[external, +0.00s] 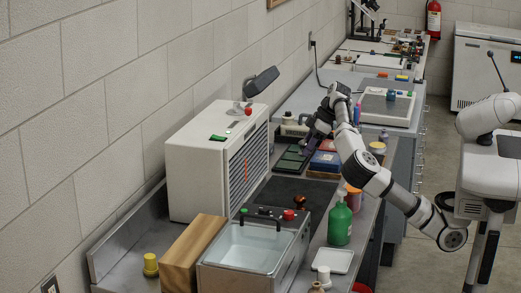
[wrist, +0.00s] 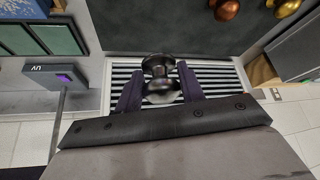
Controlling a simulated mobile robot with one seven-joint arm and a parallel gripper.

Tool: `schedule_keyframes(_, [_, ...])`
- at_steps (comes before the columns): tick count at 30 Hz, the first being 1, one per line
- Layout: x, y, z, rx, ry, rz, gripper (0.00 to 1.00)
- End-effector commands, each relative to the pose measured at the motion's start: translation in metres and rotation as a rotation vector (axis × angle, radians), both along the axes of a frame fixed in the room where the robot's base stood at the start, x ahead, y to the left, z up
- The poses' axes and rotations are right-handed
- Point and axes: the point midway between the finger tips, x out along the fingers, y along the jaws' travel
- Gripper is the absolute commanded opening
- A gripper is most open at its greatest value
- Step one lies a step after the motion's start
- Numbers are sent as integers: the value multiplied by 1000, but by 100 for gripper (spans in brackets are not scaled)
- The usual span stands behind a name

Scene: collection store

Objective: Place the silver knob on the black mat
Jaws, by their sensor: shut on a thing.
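My gripper (wrist: 158,80) is shut on a shiny dark-silver knob (wrist: 160,68), held between its two purple-grey fingers. In the external view my gripper (external: 309,143) hangs above the bench near the dark green trays; the knob cannot be made out there. The black mat (wrist: 170,28) fills the top middle of the wrist view, and the knob overlaps its near edge in the picture. The mat (external: 274,190) lies on the bench beside the white vented cabinet in the external view. I cannot tell the knob's exact height above the bench.
Copper (wrist: 228,9) and gold (wrist: 287,6) knobs stand on the mat's far right part. A white cabinet (external: 205,165) with a dark grille, a sink unit (external: 245,250), a green bottle (external: 340,224) and green trays (external: 292,160) surround the mat. A UV lamp (wrist: 60,78) stands at left.

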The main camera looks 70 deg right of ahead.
Motion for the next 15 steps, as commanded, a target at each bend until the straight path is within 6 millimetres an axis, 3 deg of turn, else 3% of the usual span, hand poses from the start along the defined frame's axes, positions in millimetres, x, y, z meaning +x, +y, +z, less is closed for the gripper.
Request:
schedule_keyframes(7, [0, 1, -64, 3, -1, -1, 11])
schedule_keyframes(15, [0, 0, -95, 0, -2, 0, 11])
